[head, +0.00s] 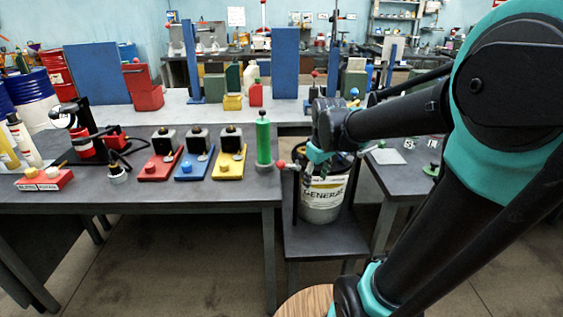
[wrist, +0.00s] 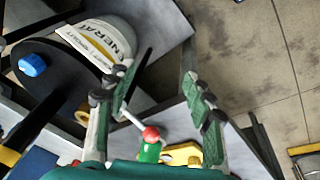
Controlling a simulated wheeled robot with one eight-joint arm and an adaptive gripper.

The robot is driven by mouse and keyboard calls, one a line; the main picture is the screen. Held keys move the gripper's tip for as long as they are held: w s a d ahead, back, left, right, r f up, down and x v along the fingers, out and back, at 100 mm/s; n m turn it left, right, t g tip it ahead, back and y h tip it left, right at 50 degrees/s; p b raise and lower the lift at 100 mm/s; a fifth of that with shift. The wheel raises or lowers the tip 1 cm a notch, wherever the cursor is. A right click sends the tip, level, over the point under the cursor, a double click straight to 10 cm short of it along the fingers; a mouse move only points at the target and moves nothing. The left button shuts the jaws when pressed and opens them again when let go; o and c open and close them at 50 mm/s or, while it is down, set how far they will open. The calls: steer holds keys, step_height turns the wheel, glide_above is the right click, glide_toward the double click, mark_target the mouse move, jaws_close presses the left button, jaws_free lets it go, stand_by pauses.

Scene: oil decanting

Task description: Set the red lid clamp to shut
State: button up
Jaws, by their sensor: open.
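The lid clamp's red ball knob (head: 281,164) shows at the left side of the white-and-yellow "GENERAL" drum (head: 322,203) in the head view. In the wrist view, the red knob (wrist: 151,134) sits on a thin pale rod that runs up-left toward the drum (wrist: 105,38). My gripper (wrist: 157,85) is open, and the knob and rod lie between its green-padded fingers as seen from the wrist. I cannot tell whether either finger touches the rod. In the head view my gripper (head: 312,172) is in front of the drum's upper part and hides much of its lid.
A tall green cylinder (head: 263,142) stands at the bench's right edge, close left of the knob. Red (head: 161,165), blue (head: 193,166) and yellow (head: 229,166) bases with black blocks stand left of it. The drum is on a low stand (head: 322,241) between benches.

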steer(key=w+a+r+n+g, duration=0.1)
steer(key=w+a+r+n, duration=0.4)
steer(key=w+r, duration=0.3)
steer(key=n+g, duration=0.1)
steer(key=n, duration=0.4)
glide_toward(281, 161)
steer(key=f, duration=0.6)
steer(key=w+f, duration=0.1)
steer(key=f, duration=0.3)
steer(key=shift+a, duration=0.1)
steer(key=shift+c, duration=0.2)
jaws_close()
